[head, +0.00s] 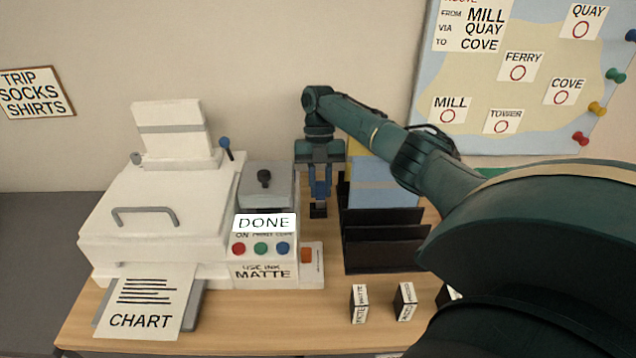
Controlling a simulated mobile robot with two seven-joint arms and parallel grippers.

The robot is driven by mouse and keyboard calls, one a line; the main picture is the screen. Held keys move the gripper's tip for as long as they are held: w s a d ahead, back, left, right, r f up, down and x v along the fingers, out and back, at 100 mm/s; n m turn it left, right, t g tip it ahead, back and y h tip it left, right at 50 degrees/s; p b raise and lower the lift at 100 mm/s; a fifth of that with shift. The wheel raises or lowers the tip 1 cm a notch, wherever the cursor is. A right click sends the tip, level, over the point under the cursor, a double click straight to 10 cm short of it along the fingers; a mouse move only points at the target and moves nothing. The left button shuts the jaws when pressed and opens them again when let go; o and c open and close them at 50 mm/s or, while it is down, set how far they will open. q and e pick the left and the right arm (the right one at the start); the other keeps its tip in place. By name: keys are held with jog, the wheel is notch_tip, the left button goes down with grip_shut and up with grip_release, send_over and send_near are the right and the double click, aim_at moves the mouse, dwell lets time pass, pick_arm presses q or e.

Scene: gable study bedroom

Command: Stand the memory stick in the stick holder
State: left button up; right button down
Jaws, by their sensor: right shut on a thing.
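My right gripper (319,190) points down behind the right end of the printer, left of the dark rack. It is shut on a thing. A small dark piece (318,211) shows at its fingertips; it is too small to tell if this is the memory stick or part of the fingers. An orange piece (306,255) sits at the printer's right side, against a white block (318,260); I cannot tell what it is. I cannot make out the stick holder for certain. My left gripper is not in view.
The white printer (150,205) with a CHART sheet (150,305) and a DONE display (264,223) fills the left of the wooden desk (270,325). A dark slotted rack (385,255) stands right of it. Small labelled boxes (358,303) (405,301) stand in front. My right arm hides the desk's right side.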

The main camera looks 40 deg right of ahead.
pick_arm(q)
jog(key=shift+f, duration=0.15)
pick_arm(e)
jog(key=shift+f, duration=0.15)
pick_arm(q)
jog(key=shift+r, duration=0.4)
pick_arm(e)
jog(key=shift+w+r, duration=0.15)
jog(key=shift+r, duration=0.3)
